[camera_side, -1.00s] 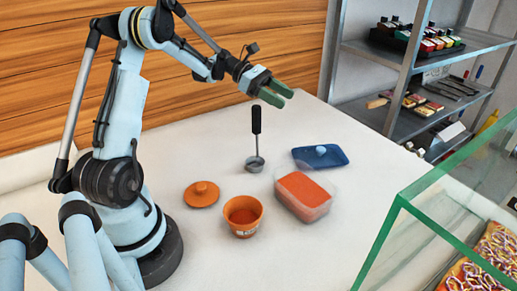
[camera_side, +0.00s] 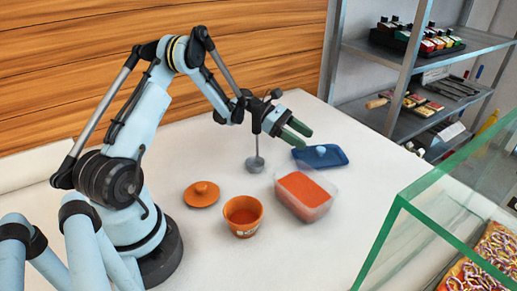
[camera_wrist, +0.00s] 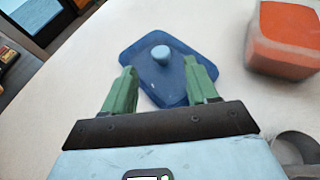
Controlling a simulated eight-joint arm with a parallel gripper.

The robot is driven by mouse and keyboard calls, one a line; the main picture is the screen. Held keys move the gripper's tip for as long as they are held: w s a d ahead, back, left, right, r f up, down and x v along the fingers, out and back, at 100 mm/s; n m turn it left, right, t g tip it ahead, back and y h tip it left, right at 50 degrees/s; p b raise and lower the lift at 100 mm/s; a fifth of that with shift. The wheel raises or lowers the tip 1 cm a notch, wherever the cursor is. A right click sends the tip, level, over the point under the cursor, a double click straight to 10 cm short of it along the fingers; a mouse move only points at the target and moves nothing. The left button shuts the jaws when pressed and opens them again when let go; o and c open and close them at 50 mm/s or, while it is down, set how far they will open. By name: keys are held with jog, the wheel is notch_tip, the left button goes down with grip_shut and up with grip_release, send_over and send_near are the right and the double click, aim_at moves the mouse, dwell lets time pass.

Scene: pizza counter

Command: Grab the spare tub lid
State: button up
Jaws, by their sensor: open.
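Two lids are in the side view: a blue rectangular lid (camera_side: 334,157) with a light blue knob, and a round orange lid (camera_side: 202,194). The blue lid lies flat on the counter behind a clear tub with orange contents (camera_side: 305,196). In the wrist view the blue lid (camera_wrist: 178,82) lies ahead, with its knob (camera_wrist: 161,54) between and beyond my fingertips. My gripper (camera_side: 301,134) has green fingers and hangs above the counter, just left of and above the blue lid. It is open and empty in the wrist view (camera_wrist: 162,78).
An orange pot (camera_side: 243,217) stands left of the clear tub. A ladle (camera_side: 255,163) stands behind the tub, partly hidden by my arm. A green-edged glass case (camera_side: 400,200) is at right, and metal shelves (camera_side: 390,60) stand at back right.

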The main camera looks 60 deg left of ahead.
aim_at(312, 153)
jog(key=shift+x, duration=2.35)
grip_shut()
